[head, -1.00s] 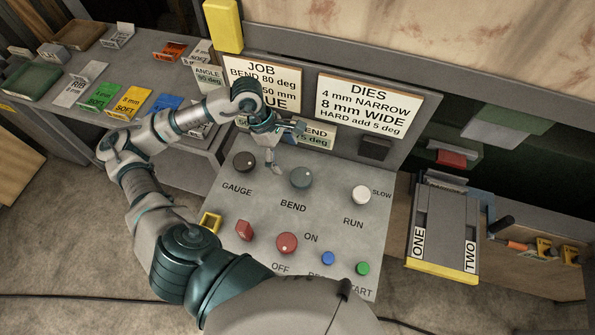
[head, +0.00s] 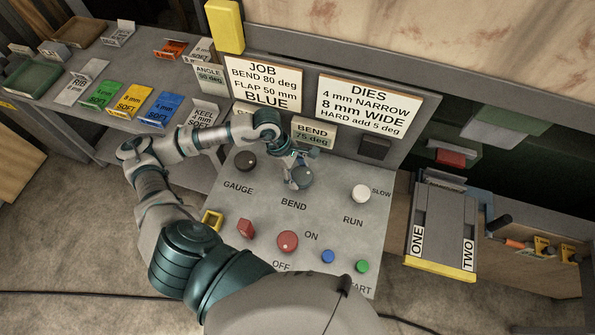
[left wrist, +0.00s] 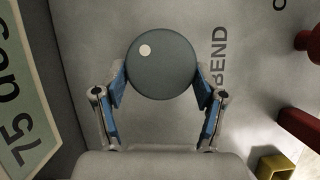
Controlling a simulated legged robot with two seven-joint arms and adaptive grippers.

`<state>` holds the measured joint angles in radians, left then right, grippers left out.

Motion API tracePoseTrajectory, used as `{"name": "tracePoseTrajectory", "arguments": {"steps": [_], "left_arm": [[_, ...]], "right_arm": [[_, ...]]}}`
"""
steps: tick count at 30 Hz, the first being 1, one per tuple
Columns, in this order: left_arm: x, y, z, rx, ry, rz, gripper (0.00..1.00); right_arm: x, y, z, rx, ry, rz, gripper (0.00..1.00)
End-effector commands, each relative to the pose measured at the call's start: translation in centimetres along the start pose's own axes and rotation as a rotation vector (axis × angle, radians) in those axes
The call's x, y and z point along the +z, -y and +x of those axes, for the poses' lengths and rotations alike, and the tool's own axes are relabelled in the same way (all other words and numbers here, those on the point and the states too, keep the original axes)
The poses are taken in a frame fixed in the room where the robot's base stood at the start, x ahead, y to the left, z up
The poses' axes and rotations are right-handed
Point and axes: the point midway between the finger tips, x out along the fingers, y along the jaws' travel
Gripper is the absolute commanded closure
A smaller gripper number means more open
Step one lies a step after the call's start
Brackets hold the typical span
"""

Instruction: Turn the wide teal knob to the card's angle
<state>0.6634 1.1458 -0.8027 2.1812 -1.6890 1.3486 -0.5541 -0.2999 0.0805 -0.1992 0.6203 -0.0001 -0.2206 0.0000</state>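The wide teal knob (head: 301,178) sits on the grey panel above the word BEND. In the left wrist view the knob (left wrist: 161,62) is round with a pale dot at its upper left. My left gripper (head: 297,168) is at the knob in the head view. In the left wrist view its two blue-padded fingers (left wrist: 161,88) are spread, one at each lower side of the knob; whether they touch it I cannot tell. The BEND display (head: 313,133) reads 75 deg. The JOB card (head: 262,85) reads BEND 80 deg, FLAP 50 mm, BLUE. My right gripper is not in view.
The DIES card (head: 368,105) reads HARD add 5 deg. A dark GAUGE knob (head: 245,160) is left of the teal knob, a white RUN knob (head: 361,194) right. A red knob (head: 287,241) and small buttons lie lower. Coloured labelled pieces sit on the left shelf.

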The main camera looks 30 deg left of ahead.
Motion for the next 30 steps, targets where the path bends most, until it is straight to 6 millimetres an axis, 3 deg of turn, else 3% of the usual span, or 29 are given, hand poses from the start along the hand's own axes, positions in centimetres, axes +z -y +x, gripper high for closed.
{"name": "tracePoseTrajectory", "arguments": {"steps": [1,3,19,30], "left_arm": [[0.0,-0.2,0.0,0.006,-0.001,0.000,0.56],[0.2,-0.2,0.0,0.007,-0.004,0.000,0.65],[0.6,-0.2,0.1,0.010,0.004,-0.002,0.65],[0.4,-0.1,0.5,0.122,0.005,-0.262,0.65]], "right_arm": [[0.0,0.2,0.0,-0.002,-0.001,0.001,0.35],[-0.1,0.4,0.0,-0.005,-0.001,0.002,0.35],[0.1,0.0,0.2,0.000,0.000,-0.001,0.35],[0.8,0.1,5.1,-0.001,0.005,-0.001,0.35]]}}
